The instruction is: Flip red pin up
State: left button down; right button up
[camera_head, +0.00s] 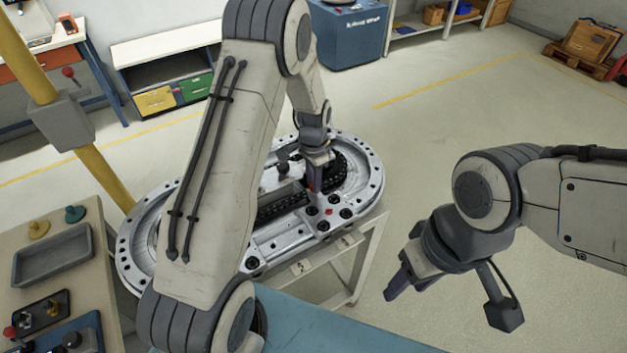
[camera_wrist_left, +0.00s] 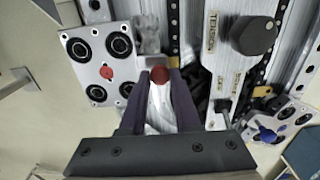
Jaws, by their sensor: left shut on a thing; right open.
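The red pin (camera_wrist_left: 159,76) shows in the left wrist view as a round red knob between my left fingertips. My left gripper (camera_wrist_left: 160,85) is shut on it, with one purple finger on each side. In the head view my left gripper (camera_head: 314,188) points down at the near right part of the ring track (camera_head: 374,185), and its fingers hide the pin there. A pale metal block (camera_wrist_left: 147,40) stands just beyond the pin. I cannot tell the pin's tilt. My right gripper (camera_head: 397,284) is open and empty, out over the floor to the right of the track.
Next to the pin is a plate (camera_wrist_left: 90,48) with black round fittings and a red dot. A dark tension knob (camera_wrist_left: 252,35) stands to the right. A side bench with a grey tray (camera_head: 52,256) is at left.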

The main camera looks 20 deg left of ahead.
pick_arm(q)
notch_tip(320, 180, up, 2)
jog(key=shift+p, duration=0.45)
jog(key=shift+w, duration=0.1)
jog(key=c, duration=0.6)
grip_release()
jog(key=shift+f, duration=0.1)
notch_tip(320, 180, up, 10)
jog(key=b, duration=0.2)
jog(key=shift+r+b, duration=0.25)
jog(key=shift+b, duration=0.15)
